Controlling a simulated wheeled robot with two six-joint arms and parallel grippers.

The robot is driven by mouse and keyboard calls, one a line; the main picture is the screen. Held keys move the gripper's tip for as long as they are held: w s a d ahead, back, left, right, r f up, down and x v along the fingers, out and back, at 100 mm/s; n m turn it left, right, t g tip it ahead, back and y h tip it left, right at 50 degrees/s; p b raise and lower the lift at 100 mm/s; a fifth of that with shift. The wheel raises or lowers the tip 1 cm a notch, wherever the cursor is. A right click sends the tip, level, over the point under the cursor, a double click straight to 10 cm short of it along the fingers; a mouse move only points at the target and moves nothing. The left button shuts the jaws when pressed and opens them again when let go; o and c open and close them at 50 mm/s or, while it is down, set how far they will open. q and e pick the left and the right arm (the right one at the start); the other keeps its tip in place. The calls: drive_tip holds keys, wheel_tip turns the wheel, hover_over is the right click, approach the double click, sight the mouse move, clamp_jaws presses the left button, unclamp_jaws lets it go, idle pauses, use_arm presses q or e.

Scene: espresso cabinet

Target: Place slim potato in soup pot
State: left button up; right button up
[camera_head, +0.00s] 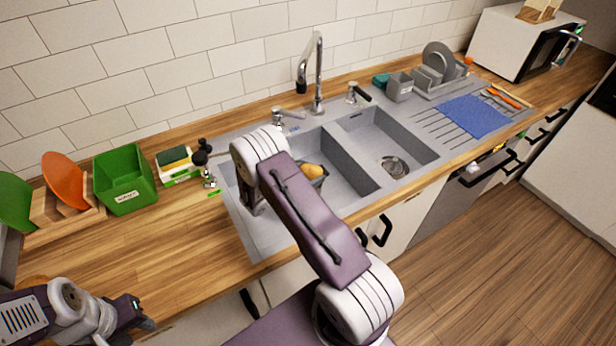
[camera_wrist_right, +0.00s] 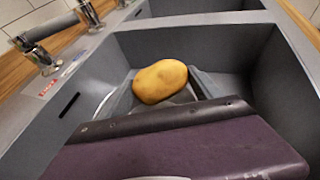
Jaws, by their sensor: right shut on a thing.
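The slim potato (camera_wrist_right: 160,81) is a smooth yellow-brown oval in the right wrist view. It sits between the grey fingers of my right gripper (camera_wrist_right: 162,92), which is shut on it. The head view shows the potato (camera_head: 313,170) over the left basin of the sink, partly behind my right arm. My right arm hides much of that gripper and part of the basin there. My left gripper (camera_head: 143,314) is low over the left counter, apart from any object; its finger opening is unclear. I cannot make out a soup pot in either view.
The grey sink (camera_head: 345,160) has two basins and a tall faucet (camera_head: 314,75). A green bin (camera_head: 124,180), a plate rack (camera_head: 62,215) and a sponge holder (camera_head: 178,165) stand left. A dish rack (camera_head: 440,75) and blue mat (camera_head: 473,116) are right. The front-left counter is mostly clear.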

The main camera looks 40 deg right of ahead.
wheel_tip(320, 180, down, 2)
drive_tip(key=shift+w, duration=0.1)
drive_tip(key=shift+f+b, duration=0.25)
drive_tip(key=shift+b, duration=0.05)
drive_tip(key=shift+f+b, duration=0.35)
drive_tip(key=shift+a, duration=0.1)
drive_tip(key=o, duration=1.4)
drive_tip(key=shift+o, duration=1.1)
